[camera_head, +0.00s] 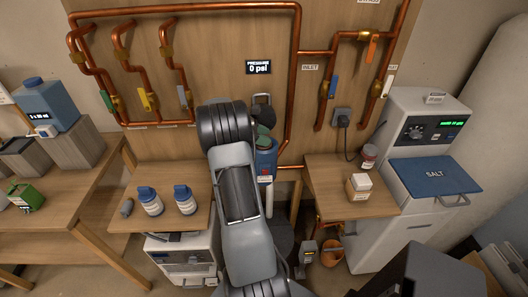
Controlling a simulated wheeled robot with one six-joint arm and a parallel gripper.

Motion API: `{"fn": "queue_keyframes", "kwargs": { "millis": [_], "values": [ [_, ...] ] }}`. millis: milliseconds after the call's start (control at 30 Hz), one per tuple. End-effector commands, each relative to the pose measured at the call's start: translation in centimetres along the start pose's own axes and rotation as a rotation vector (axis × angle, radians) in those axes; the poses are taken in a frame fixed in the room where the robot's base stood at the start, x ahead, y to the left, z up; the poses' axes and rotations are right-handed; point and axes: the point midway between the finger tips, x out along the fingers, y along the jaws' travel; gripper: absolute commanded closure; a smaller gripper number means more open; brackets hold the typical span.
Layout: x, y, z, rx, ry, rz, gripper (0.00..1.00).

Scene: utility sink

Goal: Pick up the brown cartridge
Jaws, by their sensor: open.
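A small brown container with a white label (370,152) stands upright at the back of the right wooden table (320,200). It is the only small brown item that I can pick out, and I cannot tell for sure that it is the brown cartridge. My arm rises through the middle of the view and covers part of the wall and the blue housing behind it. I cannot make out my gripper's fingers; the arm hides them or they are out of view.
A blue filter housing (265,160) is partly behind my arm. A beige box (359,187) stands in front of the brown container. Two blue-capped bottles (150,202) and a grey cylinder (127,208) are on the left table. A salt unit (425,130) stands at right.

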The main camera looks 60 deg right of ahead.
Motion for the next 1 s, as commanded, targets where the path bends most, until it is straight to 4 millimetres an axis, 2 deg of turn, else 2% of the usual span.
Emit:
{"fn": "queue_keyframes", "kwargs": {
  "millis": [267,733,1000],
  "values": [
    [0.14,-0.01,-0.03,0.000,0.000,0.000,0.55],
    [0.11,0.00,-0.01,0.000,0.000,0.000,1.00],
    [0.10,0.00,-0.01,0.000,0.000,0.000,1.00]
  ]
}}
